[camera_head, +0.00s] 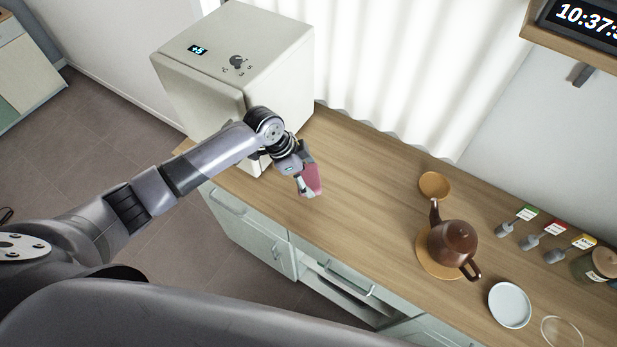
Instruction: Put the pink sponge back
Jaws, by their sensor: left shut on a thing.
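The pink sponge (313,181) is at the end of my left arm, over the left part of the wooden counter. My left gripper (308,187) is shut on it, and the fingers hide part of the sponge. I cannot tell whether the sponge touches the counter or is held just above it. My right gripper is not in view.
A cream box-shaped appliance (270,45) with a dial stands left of the sponge. A brown teapot (453,243) on a wooden mat (427,262), a small wooden dish (435,184) and a white plate (510,305) stand to the right. The counter (365,200) between is clear.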

